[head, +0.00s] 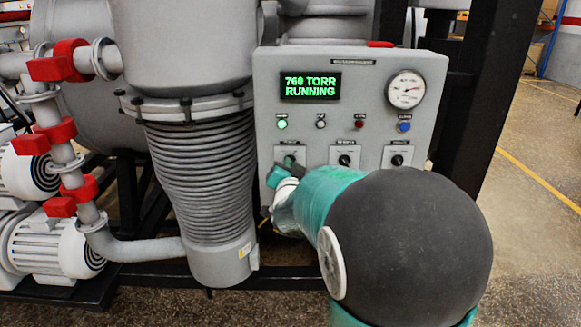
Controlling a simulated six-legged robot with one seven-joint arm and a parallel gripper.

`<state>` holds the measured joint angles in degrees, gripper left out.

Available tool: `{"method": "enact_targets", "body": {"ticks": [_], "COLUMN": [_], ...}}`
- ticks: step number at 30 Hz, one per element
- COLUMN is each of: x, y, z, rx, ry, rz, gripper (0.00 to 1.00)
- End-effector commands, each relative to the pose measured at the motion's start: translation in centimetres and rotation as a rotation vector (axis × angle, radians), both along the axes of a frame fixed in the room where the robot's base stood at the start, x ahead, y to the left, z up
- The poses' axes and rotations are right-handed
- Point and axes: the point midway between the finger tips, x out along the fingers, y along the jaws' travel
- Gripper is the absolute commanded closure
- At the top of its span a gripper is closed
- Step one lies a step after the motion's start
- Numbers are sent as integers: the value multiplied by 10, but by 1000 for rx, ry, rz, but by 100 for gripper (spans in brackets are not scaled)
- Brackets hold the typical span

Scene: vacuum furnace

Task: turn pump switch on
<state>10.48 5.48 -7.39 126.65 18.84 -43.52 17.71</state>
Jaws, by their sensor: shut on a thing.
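The grey control panel (262,95) faces me, with a row of three rotary switches on white plates near its bottom. The leftmost one, which I take for the pump switch (291,159), is partly covered by my gripper; its label is too small to read. My gripper (282,171) is at that switch, shut on its knob. My own teal and dark grey arm hides the fingers in part. The exact angle of the knob cannot be told. The green display (310,87) reads "760 TORR RUNNING", and the left green lamp (282,124) is lit.
The middle switch (345,160) and right switch (397,160) sit close to the right of my gripper. A round gauge (405,89) is at the upper right. A ribbed grey column (200,175) stands close on the left. Open floor (530,220) lies to the right.

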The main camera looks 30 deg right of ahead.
Motion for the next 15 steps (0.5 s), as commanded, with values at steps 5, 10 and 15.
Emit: {"method": "enact_targets", "body": {"ticks": [5, 10, 15], "x": [0, 0, 0], "y": [1, 0, 0], "z": [-1, 0, 0], "rx": [1, 1, 0], "ry": [0, 0, 1], "rz": [1, 1, 1], "gripper": [100, 68, 68]}}
